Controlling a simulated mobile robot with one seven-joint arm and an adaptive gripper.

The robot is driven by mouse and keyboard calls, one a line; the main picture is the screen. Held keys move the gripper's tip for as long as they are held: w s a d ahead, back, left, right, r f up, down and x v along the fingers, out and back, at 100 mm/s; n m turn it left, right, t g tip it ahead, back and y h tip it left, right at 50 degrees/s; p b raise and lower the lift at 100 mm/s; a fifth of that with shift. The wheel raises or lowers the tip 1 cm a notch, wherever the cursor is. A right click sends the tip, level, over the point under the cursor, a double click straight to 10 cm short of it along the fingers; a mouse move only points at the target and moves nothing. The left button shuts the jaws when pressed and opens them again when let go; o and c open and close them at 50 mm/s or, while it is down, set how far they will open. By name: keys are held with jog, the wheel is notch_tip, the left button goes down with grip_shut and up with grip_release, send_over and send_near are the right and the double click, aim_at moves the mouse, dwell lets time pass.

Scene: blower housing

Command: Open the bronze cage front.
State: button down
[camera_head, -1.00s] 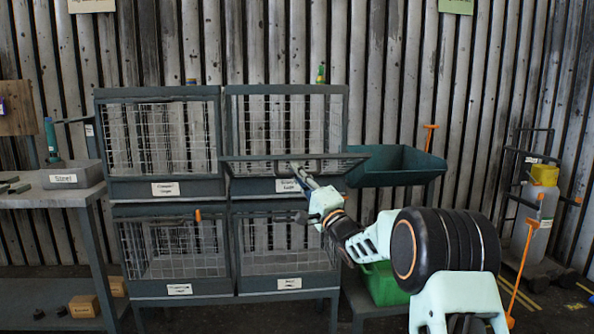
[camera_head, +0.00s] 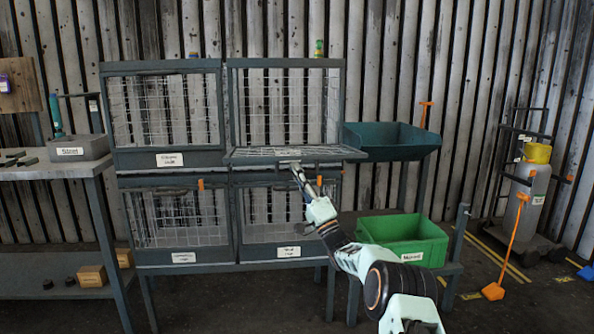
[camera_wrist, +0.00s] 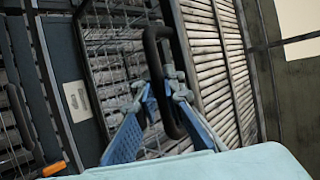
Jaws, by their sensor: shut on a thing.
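The upper right cage (camera_head: 337,100) in a block of wire-mesh cages has its front (camera_head: 345,154) folded down and out, close to level, so its opening is clear. I cannot read a label on it here. My gripper (camera_head: 297,172) is at the front's near edge. In the wrist view, the blue fingers of my gripper (camera_wrist: 163,90) are shut on the dark looped handle (camera_wrist: 152,42) of the front. The mesh of the front shows behind the fingers.
A closed cage (camera_head: 160,160) is at upper left, with two more below. A teal bin (camera_head: 392,145) stands right of the open front, a green crate (camera_head: 405,232) lower right. A workbench (camera_head: 50,170) is at left.

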jog(key=shift+s+f+n+y, duration=0.1)
jog(key=shift+f+n+y, duration=0.15)
jog(key=shift+y, duration=0.25)
jog(key=c, duration=2)
grip_release()
jog(key=shift+s+r, duration=0.1)
jog(key=shift+r, duration=0.05)
jog(key=v, duration=1.2)
jog(key=shift+s+d, duration=0.1)
